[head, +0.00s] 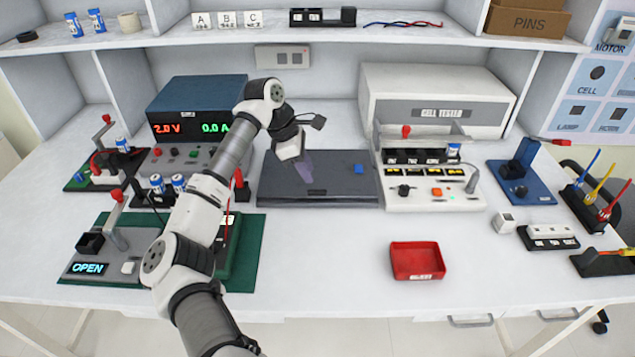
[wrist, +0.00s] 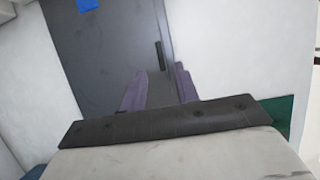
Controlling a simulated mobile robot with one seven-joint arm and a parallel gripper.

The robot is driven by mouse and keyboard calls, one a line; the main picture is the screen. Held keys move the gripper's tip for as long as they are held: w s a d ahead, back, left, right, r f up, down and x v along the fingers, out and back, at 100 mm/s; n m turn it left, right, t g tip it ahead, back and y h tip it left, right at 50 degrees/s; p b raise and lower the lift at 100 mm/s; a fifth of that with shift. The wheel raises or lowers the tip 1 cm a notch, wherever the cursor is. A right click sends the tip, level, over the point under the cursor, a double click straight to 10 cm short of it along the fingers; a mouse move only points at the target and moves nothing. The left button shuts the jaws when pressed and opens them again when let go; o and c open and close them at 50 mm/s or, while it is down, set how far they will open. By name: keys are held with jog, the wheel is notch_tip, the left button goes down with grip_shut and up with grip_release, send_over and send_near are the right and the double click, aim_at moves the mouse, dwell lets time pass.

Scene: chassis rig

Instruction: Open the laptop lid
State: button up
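The laptop (head: 345,193) is a dark grey, flat, closed slab on the white bench, with a small blue square on its lid and a black notch at the front edge. It also shows in the wrist view (wrist: 110,55), with the notch (wrist: 161,55) just beyond the fingers. My gripper (head: 306,172) is over the laptop lid, left of the blue square. In the wrist view my gripper (wrist: 159,72) has its two purple fingers apart, with nothing held between them. I cannot tell whether the fingertips touch the lid.
A blue power supply (head: 200,110) stands behind left. A white instrument (head: 435,100) and a switch panel (head: 430,185) stand to the right. A green board (head: 247,250) lies front left, partly behind my arm. A red tray (head: 417,260) sits front right. Bench front centre is clear.

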aim_at(319, 191)
jog(key=p+x, duration=0.1)
jog(key=x, duration=0.5)
jog(key=shift+d+f, duration=0.2)
jog(key=shift+f, duration=0.05)
grip_shut()
